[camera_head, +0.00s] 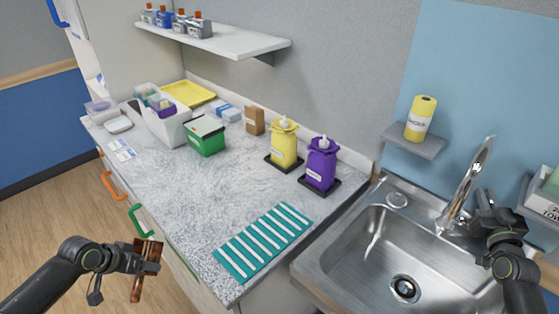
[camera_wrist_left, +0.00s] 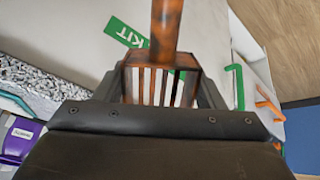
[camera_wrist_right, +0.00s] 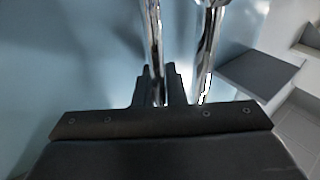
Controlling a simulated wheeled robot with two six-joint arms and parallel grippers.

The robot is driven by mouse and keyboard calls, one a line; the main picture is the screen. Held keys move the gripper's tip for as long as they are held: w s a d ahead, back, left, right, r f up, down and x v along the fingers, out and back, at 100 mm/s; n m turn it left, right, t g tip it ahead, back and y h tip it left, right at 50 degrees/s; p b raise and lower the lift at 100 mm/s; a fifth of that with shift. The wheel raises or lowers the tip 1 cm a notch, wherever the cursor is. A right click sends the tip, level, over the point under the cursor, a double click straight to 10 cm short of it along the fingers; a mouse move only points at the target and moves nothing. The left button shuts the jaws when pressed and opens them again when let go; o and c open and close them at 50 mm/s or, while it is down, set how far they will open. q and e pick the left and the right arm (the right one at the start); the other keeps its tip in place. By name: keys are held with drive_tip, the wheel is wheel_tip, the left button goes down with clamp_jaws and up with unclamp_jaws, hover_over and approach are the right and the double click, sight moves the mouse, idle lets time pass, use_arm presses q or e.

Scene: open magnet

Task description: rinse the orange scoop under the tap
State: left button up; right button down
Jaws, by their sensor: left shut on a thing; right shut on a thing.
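The orange-brown scoop (camera_head: 138,285) hangs in my left gripper (camera_head: 147,256), in front of the counter and away from the sink. The left wrist view shows its round handle (camera_wrist_left: 166,28) and slotted part (camera_wrist_left: 150,87) between the fingers. The chrome tap (camera_head: 469,182) rises behind the steel sink. My right gripper (camera_head: 484,212) is beside the tap and shut on a thin chrome tap lever (camera_wrist_right: 153,45); the thicker tap pipe (camera_wrist_right: 208,50) stands just right of it in that wrist view. I see no water stream.
The sink (camera_head: 370,245) basin looks empty, with a drain (camera_head: 405,288). A teal striped mat (camera_head: 262,243) lies on the counter left of it. Purple (camera_head: 321,163) and yellow (camera_head: 284,145) dispensers stand behind.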

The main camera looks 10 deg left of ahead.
use_arm(q)
drive_tip(key=shift+s+f, duration=0.15)
use_arm(e)
drive_tip(key=shift+f, duration=0.1)
drive_tip(key=c, duration=1.8)
unclamp_jaws()
drive_tip(key=shift+s, duration=0.1)
